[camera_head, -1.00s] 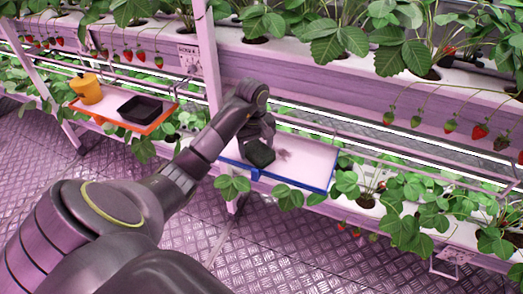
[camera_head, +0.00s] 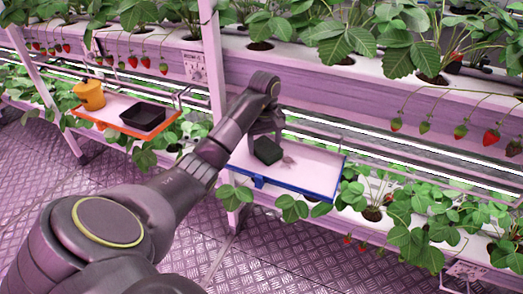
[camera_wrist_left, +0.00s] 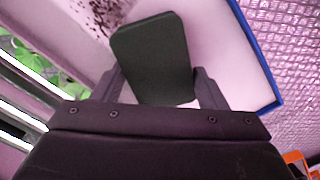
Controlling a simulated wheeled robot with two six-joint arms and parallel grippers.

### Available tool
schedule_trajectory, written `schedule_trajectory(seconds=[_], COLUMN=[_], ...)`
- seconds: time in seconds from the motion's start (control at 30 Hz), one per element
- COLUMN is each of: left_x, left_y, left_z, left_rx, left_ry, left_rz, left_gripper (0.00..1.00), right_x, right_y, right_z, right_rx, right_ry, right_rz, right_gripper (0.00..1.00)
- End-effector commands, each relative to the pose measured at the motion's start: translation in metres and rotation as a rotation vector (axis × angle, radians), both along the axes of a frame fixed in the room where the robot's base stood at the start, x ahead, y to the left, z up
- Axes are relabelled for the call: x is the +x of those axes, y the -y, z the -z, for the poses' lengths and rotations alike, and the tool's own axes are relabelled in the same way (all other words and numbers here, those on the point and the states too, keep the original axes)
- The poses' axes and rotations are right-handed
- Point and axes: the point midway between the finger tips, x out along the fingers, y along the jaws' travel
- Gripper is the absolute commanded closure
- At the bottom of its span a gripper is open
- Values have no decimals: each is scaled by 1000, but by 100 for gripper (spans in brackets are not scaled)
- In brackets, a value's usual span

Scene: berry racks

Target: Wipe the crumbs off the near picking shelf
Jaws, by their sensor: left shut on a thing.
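My left gripper (camera_wrist_left: 158,90) is shut on a dark green block-shaped sponge (camera_wrist_left: 154,60). In the head view the sponge (camera_head: 267,151) is at the left part of the near picking shelf (camera_head: 315,160), a pale tray with a blue rim. I cannot tell whether the sponge touches the surface. A patch of dark crumbs (camera_head: 288,161) lies just right of the sponge. In the left wrist view the crumbs (camera_wrist_left: 104,14) show beyond the sponge at the upper left. My right gripper is not in view.
An orange-rimmed shelf (camera_head: 100,119) at the left holds a yellow-orange pot (camera_head: 89,96) and a black tray (camera_head: 142,117). A white upright post (camera_head: 211,65) stands close to my left arm. Strawberry plants hang around the blue-rimmed shelf.

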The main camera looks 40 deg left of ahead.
Motion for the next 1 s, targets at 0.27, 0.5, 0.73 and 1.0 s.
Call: schedule_trajectory(seconds=[0.27, 0.5, 0.73, 1.0], left_x=[19, 34, 35, 35], left_y=[-4, -8, -8, -8], left_z=[4, 3, 2, -9], left_rx=[1, 1, 1, 1], left_ry=[4, 3, 2, 6], left_rz=[-1, 0, 0, 1], left_gripper=[71, 71, 71, 72], right_x=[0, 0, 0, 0], right_y=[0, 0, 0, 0], right_z=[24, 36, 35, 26], right_rx=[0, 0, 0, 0], right_ry=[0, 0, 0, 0], right_rz=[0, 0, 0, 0], right_gripper=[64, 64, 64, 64])
